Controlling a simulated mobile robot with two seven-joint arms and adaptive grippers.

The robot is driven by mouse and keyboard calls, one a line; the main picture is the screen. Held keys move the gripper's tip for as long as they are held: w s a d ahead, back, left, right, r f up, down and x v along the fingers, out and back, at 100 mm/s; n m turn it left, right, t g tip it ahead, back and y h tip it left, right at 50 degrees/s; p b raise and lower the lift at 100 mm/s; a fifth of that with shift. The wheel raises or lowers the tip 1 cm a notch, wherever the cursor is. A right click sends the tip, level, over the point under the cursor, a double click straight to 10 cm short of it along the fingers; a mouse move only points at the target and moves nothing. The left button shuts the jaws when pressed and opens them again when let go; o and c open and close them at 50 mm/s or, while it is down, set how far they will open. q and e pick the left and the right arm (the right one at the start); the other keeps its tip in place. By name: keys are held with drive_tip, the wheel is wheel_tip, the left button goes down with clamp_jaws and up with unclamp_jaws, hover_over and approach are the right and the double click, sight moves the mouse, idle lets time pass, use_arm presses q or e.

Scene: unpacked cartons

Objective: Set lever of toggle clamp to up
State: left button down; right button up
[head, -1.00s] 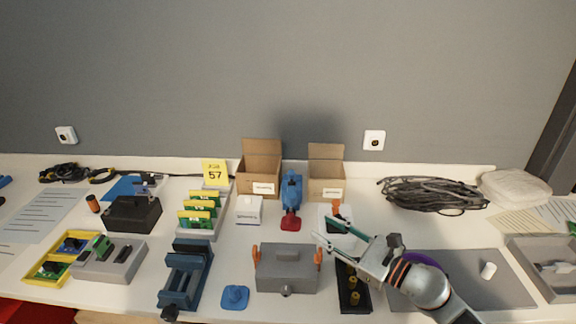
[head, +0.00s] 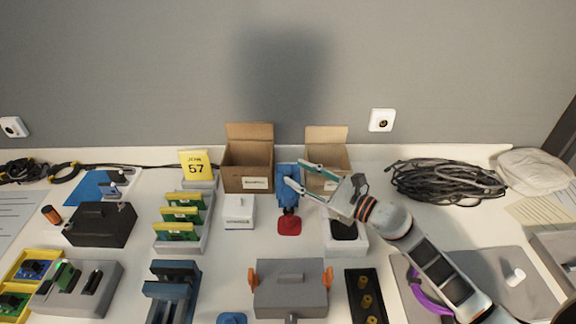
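A white base with a dark part on it (head: 345,240) stands in front of the right carton and may be the toggle clamp. Its top is hidden behind my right gripper, and I cannot make out a lever or its position. My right gripper (head: 296,173) comes in from the right, above and behind this base. Its two fingers point left, spread apart with nothing between them, beside the blue tool (head: 287,195) with a red foot. I cannot tell whether a finger touches anything. My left gripper is not in view.
Two open cartons (head: 248,178) stand at the back. A grey box with orange handles (head: 290,288) and a black tray with brass parts (head: 364,300) are at the front. Coiled black cable (head: 447,182) lies right. Bare table shows between the blue tool and the grey box.

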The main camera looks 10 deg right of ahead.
sight(289, 166)
drive_tip(key=shift+x, duration=2.15)
clamp_jaws()
drive_tip(key=shift+w+d, duration=0.1)
